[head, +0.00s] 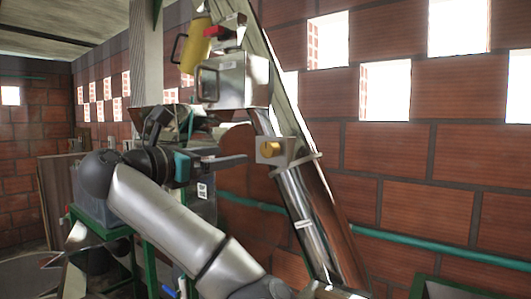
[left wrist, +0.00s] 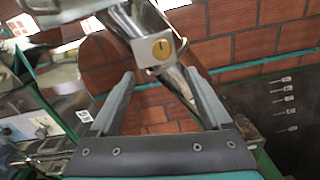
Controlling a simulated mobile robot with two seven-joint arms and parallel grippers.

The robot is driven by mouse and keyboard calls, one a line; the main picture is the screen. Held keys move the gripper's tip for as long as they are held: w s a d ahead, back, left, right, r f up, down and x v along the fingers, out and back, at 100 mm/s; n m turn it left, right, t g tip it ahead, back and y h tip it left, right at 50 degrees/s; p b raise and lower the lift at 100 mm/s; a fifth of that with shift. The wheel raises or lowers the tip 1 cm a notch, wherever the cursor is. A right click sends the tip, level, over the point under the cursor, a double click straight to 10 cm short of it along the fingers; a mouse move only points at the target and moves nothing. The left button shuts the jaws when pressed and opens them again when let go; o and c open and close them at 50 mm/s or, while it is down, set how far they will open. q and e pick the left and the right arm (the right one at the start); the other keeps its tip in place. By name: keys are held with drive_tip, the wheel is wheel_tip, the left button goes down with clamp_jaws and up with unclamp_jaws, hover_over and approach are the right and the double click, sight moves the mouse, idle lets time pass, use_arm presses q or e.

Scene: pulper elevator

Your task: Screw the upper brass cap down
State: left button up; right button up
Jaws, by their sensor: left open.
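A round brass cap (head: 268,149) sits on a small metal plate partway up the slanted elevator. In the left wrist view the brass cap (left wrist: 161,49) faces me, with a dark slot or mark on its face. My left gripper (head: 244,159) is just left of the cap, with its fingers pointing at it. In the left wrist view the open fingers (left wrist: 159,74) have nothing between them, and the cap lies beyond the tips, roughly centred. I see no contact. Only one brass cap is clear in view. My right gripper is not visible.
The slanted metal elevator tube (head: 298,215) runs down to the right. A metal box (head: 240,82) and a yellow jug (head: 194,48) are above my gripper. A teal pipe (head: 425,249) runs along the brick wall. A green frame (head: 148,252) stands at the left.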

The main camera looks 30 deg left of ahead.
sight(266, 149)
use_arm(q)
drive_tip(key=w, duration=0.4)
drive_tip(key=w+d, duration=0.1)
drive_tip(key=w, duration=0.4)
drive_tip(key=w+p, duration=0.1)
drive_tip(key=w, duration=0.3)
drive_tip(key=shift+w+d, duration=0.25)
drive_tip(key=shift+d, duration=0.05)
clamp_jaws()
